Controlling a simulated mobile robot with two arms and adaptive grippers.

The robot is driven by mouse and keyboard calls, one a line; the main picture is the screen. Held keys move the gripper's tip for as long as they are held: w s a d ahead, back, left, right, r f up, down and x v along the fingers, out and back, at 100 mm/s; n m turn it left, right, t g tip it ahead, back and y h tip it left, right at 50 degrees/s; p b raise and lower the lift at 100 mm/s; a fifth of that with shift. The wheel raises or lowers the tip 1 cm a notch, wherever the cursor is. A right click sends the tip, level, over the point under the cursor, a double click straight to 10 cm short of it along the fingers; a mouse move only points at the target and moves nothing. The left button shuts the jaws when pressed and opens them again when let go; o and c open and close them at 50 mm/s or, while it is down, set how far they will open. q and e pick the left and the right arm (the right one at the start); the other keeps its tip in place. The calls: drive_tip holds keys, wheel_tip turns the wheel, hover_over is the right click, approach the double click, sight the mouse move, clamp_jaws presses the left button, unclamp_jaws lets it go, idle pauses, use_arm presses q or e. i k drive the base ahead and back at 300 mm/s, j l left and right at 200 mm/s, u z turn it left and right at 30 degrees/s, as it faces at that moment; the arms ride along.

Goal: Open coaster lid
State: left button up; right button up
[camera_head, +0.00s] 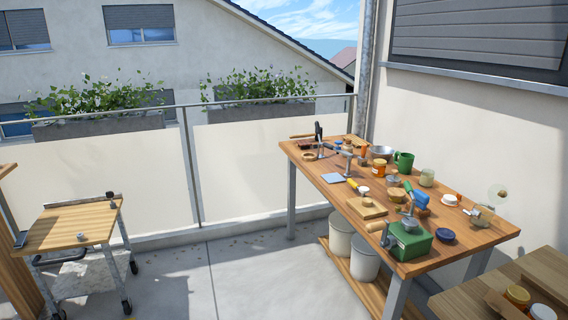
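Neither of my grippers is in view. I cannot make out for sure which thing is the coaster or its lid. A small round wooden piece (397,195), which could be a coaster or a lid, is on the wooden workbench (335,190) among other items. A round wooden ring (308,156) lies near the bench's far left end. A square wooden board (367,209) lies near the front edge, and a thin blue-grey square (331,178) lies farther left. A dark blue round dish (445,236) sits at the right.
A green box (408,242) with a metal mechanism stands at the bench's front. A green mug (403,161), amber jar (379,168) and metal bowl (381,152) stand behind. White buckets (364,258) are below. A wheeled cart (72,225) stands left; the floor between is clear.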

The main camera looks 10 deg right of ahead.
sight(393, 179)
drive_tip(key=i+z, duration=0.25)
drive_tip(key=i, duration=0.2)
drive_tip(key=i+j+z, duration=0.25)
drive_tip(key=i, duration=0.15)
drive_tip(key=i+j+z, duration=0.25)
drive_tip(key=i, duration=0.2)
drive_tip(key=i+j+z, duration=0.2)
drive_tip(key=i, duration=0.2)
